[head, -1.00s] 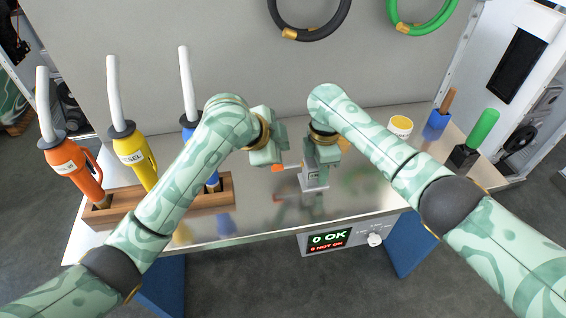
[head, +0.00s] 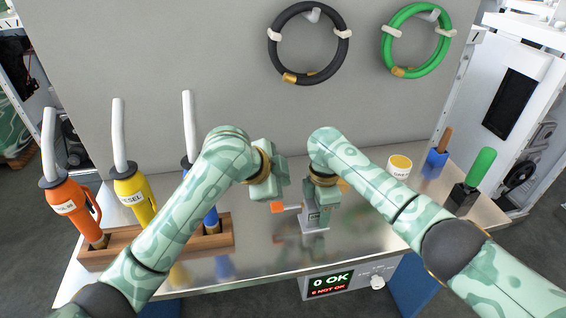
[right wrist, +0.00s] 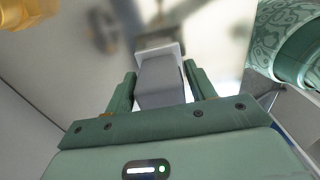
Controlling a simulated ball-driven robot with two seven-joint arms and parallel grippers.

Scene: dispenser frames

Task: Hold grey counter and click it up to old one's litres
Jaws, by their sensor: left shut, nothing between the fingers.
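The grey counter (head: 315,218) stands on the metal table, with an orange-tipped lever (head: 278,207) sticking out to its left. My right gripper (head: 322,190) is at its upper part. In the right wrist view a grey block, the counter (right wrist: 160,82), lies between the two fingers, which appear to touch its sides. My left gripper (head: 276,190) is shut and empty, close above the orange tip; whether they touch is unclear. A display (head: 331,283) on the table front reads 0 OK and 0 NOT OK.
Orange (head: 70,207), yellow (head: 135,195) and blue (head: 210,215) nozzles stand in a wooden rack (head: 155,243) at left. A yellow-and-white cup (head: 399,168), a blue-based tool (head: 437,160) and a green-handled tool (head: 474,175) are at right. Black (head: 283,45) and green (head: 388,45) hoses hang behind.

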